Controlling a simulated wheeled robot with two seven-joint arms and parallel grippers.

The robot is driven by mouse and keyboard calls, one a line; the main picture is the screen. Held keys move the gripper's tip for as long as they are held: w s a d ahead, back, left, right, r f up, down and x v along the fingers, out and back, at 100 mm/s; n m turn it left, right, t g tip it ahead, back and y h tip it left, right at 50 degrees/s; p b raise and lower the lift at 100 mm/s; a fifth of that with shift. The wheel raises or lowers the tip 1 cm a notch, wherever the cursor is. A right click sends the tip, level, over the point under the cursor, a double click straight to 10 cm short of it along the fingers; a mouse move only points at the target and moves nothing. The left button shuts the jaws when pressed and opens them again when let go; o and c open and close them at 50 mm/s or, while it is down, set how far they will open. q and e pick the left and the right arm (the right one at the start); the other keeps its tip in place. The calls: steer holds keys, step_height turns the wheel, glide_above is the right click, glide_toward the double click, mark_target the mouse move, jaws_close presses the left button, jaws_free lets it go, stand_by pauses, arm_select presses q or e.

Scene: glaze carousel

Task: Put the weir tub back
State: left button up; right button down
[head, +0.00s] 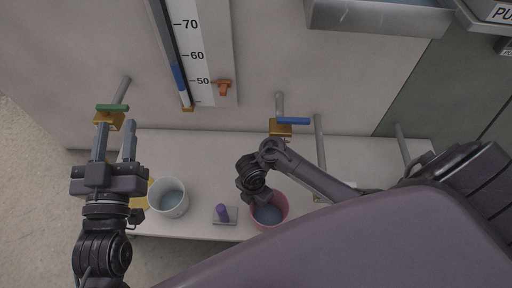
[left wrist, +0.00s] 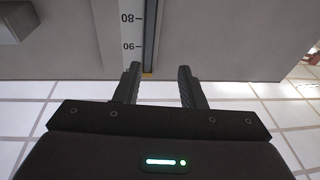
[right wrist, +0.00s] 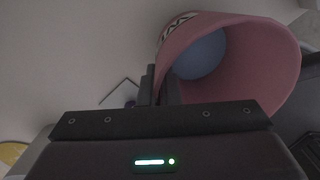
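A pink tub (head: 284,210) with bluish contents stands on the white bench at the centre. No label in view says weir, and I cannot tell which tub bears that name. My right gripper (head: 254,196) is at the pink tub's rim. In the right wrist view the fingers (right wrist: 160,84) are close together with the wall of the pink tub (right wrist: 262,75) between them. A white tub (head: 169,198) with grey-blue contents stands on the bench to the left. My left gripper (head: 115,142) is open and empty, above the bench's left end; its spread fingers show in the left wrist view (left wrist: 161,84).
A green-handled tap (head: 112,107) and a blue-handled tap (head: 293,121) stick out from the wall. A purple peg on a grey plate (head: 231,220) lies between the tubs. A scale (head: 195,55) with an orange pointer (head: 225,86) is on the wall. A grey trough (head: 380,18) hangs above right.

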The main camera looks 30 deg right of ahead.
arm_select(q)
steer(key=r, duration=0.1)
steer(key=r+t, duration=0.1)
steer(key=r, duration=0.1)
steer(key=r+t+h, duration=0.1)
steer(key=shift+s+a+r, duration=0.35)
steer(key=shift+r, duration=0.05)
arm_select(e)
steer(key=shift+f, duration=0.45)
arm_select(q)
steer(key=shift+s+r+t, duration=0.1)
steer(key=shift+r+t, duration=0.2)
steer(key=shift+t, duration=0.1)
arm_select(e)
steer(key=shift+f, duration=0.1)
steer(key=c, duration=1.6)
jaws_free()
steer(key=shift+c, duration=0.2)
